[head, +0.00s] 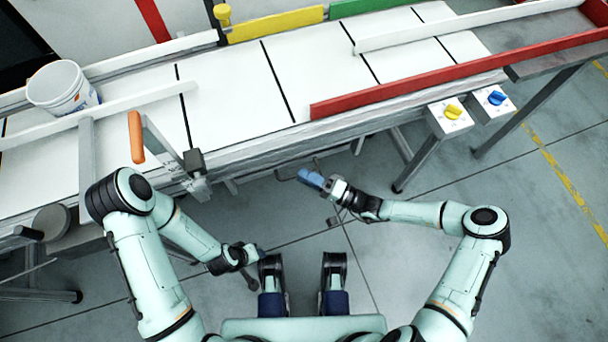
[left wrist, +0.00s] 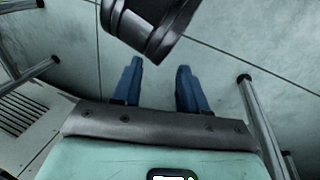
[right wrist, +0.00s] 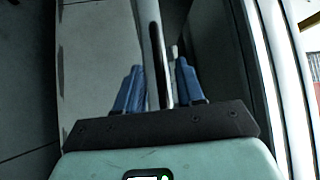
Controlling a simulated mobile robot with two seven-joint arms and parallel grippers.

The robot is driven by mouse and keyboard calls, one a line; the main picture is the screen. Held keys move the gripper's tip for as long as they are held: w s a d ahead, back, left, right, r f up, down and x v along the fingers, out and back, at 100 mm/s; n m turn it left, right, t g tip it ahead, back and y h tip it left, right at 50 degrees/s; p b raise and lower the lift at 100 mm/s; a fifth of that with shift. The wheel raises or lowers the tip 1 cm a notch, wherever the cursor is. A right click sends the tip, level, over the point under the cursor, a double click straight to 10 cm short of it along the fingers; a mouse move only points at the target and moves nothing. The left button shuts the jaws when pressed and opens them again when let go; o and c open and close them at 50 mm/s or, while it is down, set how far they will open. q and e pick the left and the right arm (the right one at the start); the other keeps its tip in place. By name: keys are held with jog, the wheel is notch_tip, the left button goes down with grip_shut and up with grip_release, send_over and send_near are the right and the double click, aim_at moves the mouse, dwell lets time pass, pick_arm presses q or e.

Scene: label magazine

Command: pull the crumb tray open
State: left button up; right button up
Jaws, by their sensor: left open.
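My right gripper (head: 312,180) is just in front of the conveyor's near edge, low beside the frame. In the right wrist view its two blue fingers (right wrist: 159,75) stand apart. A pale metal bar (right wrist: 150,40) runs lengthwise in the gap between them; I cannot tell whether it touches either finger. A thin dark bar (head: 284,179) shows under the conveyor beside this gripper. I cannot make out the crumb tray for certain; the conveyor's edge hides most of what is below it. My left gripper (head: 260,254) is open and empty above the floor, and its fingers also show in the left wrist view (left wrist: 160,75).
The white conveyor (head: 232,96) crosses the view, with a red rail (head: 420,83). A white bucket (head: 62,88) stands on its left end. An orange handle (head: 136,137) rises at left. Yellow (head: 453,112) and blue (head: 496,98) knobs sit at right. Floor in front is open.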

pick_arm(q)
jog(key=shift+w+f, duration=0.1)
jog(key=shift+w, duration=0.05)
pick_arm(e)
jog(key=shift+w+a, duration=0.25)
jog(key=shift+a, duration=0.25)
